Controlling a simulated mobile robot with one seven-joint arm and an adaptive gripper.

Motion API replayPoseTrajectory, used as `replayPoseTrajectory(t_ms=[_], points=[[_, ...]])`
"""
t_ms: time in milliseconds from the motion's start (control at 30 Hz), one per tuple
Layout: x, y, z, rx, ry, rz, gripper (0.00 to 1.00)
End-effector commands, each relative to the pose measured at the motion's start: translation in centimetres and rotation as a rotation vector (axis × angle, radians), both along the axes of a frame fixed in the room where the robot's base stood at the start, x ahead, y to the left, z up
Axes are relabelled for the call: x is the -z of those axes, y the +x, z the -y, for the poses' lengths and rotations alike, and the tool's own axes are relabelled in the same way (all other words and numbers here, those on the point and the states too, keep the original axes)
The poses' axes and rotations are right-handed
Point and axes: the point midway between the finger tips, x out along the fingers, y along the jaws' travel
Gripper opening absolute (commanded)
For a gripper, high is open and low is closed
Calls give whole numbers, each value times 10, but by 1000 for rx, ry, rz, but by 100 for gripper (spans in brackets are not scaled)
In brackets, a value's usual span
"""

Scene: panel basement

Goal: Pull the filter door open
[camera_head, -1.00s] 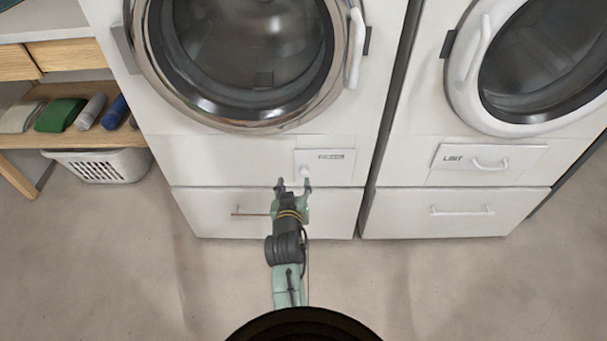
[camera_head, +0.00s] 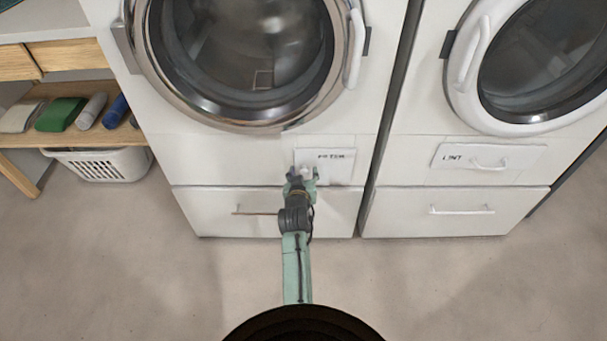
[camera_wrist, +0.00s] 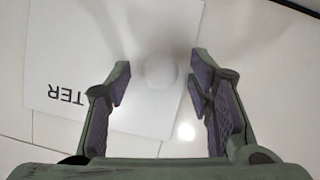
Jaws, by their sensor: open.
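The filter door (camera_head: 340,171) is a small white labelled panel low on the left machine, under its round door, and it looks closed. In the wrist view the filter door (camera_wrist: 75,75) shows the letters "TER" upside down. Its round white knob (camera_wrist: 159,71) lies between the fingertips. My gripper (camera_head: 303,174) is at the lower left of the panel. In the wrist view my gripper (camera_wrist: 160,82) is open, one finger on each side of the knob with gaps showing. In the head view the gripper hides the knob's left side.
A drawer with a bar handle (camera_head: 258,212) is just below the filter door. The right machine has a similar lint panel (camera_head: 487,160). The floor in front is clear.

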Motion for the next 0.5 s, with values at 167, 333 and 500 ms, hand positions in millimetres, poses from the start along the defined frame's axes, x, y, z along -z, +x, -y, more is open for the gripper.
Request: replayPoseTrajectory(t_ms=[167, 333, 500], points=[[0, 0, 0, 0, 0, 0, 47], [0, 0, 0, 0, 0, 0, 36], [0, 0, 0, 0, 0, 0, 25]])
